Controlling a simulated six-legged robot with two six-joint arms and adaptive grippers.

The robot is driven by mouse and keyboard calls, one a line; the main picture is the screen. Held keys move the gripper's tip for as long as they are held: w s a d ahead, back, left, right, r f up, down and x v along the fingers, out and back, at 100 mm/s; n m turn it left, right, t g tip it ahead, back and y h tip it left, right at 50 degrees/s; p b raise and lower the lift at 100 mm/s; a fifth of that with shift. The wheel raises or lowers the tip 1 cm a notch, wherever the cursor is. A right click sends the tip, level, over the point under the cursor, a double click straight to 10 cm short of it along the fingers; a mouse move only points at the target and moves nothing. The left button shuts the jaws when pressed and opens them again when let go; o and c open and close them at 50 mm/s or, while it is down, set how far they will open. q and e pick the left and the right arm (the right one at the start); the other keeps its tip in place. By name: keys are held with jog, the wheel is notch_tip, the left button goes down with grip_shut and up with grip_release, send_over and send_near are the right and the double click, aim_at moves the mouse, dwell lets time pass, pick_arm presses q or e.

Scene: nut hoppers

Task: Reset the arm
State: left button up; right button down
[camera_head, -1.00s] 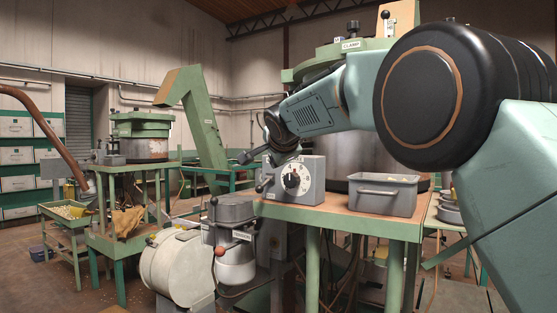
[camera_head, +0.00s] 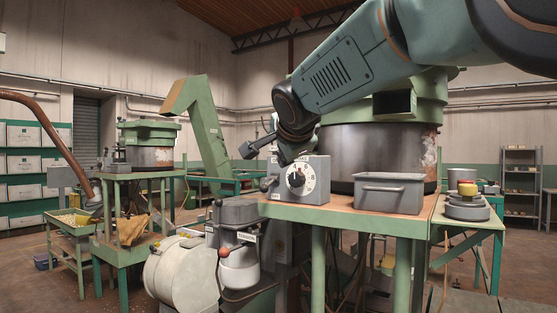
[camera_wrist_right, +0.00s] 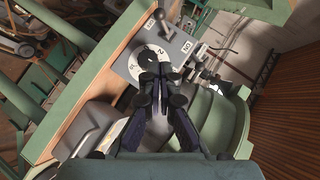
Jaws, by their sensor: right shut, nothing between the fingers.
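My right gripper (camera_head: 283,157) is shut and empty. It hangs below my right wrist, close to the top of a grey control box with a white dial (camera_head: 296,180); I cannot tell whether it touches. In the right wrist view its fingers (camera_wrist_right: 163,74) are together and overlap the dial (camera_wrist_right: 151,60), hiding part of it. My right arm reaches in from the upper right, in front of a large steel hopper (camera_head: 368,155). My left gripper is not in view.
A grey bin (camera_head: 390,193) stands on the wooden-topped green table beside the control box. A lever with a dark knob (camera_wrist_right: 162,20) juts from the box. Round grey weights (camera_head: 467,207) sit on a side table at right. Another hopper stand (camera_head: 148,157) is at left.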

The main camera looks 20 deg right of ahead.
jog(key=shift+a, duration=0.15)
notch_tip(320, 180, down, 19)
jog(key=a+n+y, duration=0.3)
jog(key=n, duration=0.9)
jog(key=s+d+f+n+g, duration=0.15)
jog(key=s+f, duration=0.25)
jog(key=f, duration=0.6)
jog(key=s+f+n+g, duration=0.1)
jog(key=s+f+g, duration=0.15)
jog(key=f, duration=0.85)
jog(key=s+d+f+n+g+b, duration=0.1)
jog(key=s+d+f+g, duration=0.15)
jog(key=s+f, duration=1.7)
jog(key=s+f+g, duration=0.3)
jog(key=s+f, duration=0.1)
jog(key=s, duration=0.7)
jog(key=s+f+g, duration=0.3)
jog(key=s+f, duration=0.1)
jog(key=s, duration=0.7)
jog(key=shift+f+b, duration=0.3)
jog(key=shift+b, duration=0.1)
